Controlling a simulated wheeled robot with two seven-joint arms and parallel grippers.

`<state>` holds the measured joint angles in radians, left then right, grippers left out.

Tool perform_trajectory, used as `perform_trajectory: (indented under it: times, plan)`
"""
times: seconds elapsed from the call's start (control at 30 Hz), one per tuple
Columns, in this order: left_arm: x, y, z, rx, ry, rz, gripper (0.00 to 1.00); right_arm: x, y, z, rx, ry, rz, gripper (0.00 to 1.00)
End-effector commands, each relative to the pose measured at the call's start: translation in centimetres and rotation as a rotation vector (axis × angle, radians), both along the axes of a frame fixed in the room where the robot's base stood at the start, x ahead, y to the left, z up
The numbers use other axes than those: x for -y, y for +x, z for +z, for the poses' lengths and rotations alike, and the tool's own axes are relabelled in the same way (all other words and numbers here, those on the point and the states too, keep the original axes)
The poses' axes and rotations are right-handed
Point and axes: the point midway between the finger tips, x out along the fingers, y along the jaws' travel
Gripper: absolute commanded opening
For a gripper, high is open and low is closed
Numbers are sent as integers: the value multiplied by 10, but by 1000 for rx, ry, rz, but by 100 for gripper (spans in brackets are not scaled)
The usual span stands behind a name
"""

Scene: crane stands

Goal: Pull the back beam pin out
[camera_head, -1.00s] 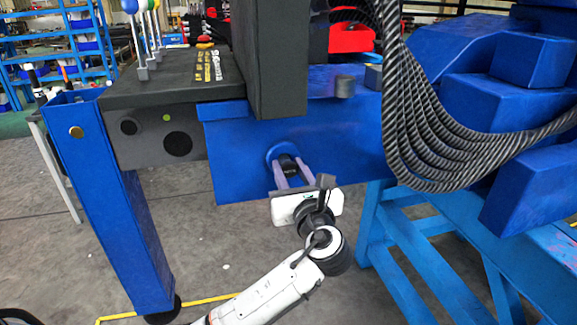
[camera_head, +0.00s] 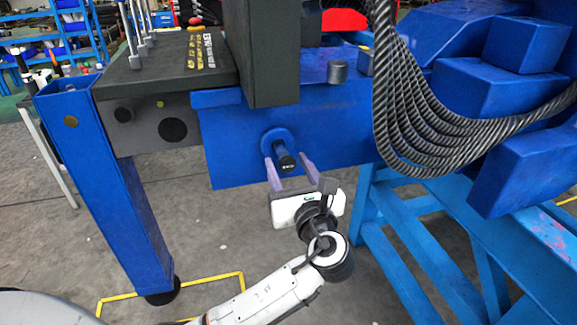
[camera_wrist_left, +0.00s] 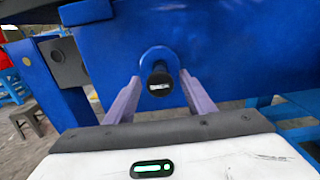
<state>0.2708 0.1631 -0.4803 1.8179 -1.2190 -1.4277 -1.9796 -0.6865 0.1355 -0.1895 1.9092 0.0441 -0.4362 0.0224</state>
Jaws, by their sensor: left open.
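The beam pin (camera_head: 284,158) is a dark cylinder with a small white label on its end. It sticks out of a round blue collar (camera_head: 275,141) on the face of the blue beam (camera_head: 232,150). My left gripper (camera_head: 287,160) is open, with its two purple fingers on either side of the pin. In the left wrist view the pin (camera_wrist_left: 160,84) shows end-on between the spread fingers (camera_wrist_left: 160,90), with a gap on both sides. My right gripper is not in these views.
A blue outrigger leg (camera_head: 110,190) stands at left beside a dark control box (camera_head: 160,125) with levers. A black post (camera_head: 258,50) rises above the beam. Black hoses (camera_head: 420,130) hang at right over a light blue stand (camera_head: 400,240). Grey floor lies open below.

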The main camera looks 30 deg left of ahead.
Motion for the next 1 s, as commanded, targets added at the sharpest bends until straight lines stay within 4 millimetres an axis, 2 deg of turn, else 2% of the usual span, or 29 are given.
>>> perform_trajectory:
  times: [0.17,0.53,0.7,1.0]
  plan:
    - [16,-12,-1,0,-4,-2,49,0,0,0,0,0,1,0]
    - [67,-57,-1,-2,-4,-3,49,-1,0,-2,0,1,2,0]
    - [77,-66,-1,-2,-2,-1,49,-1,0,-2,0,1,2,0]
    - [79,-67,-1,-1,-2,-1,49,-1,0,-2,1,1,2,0]
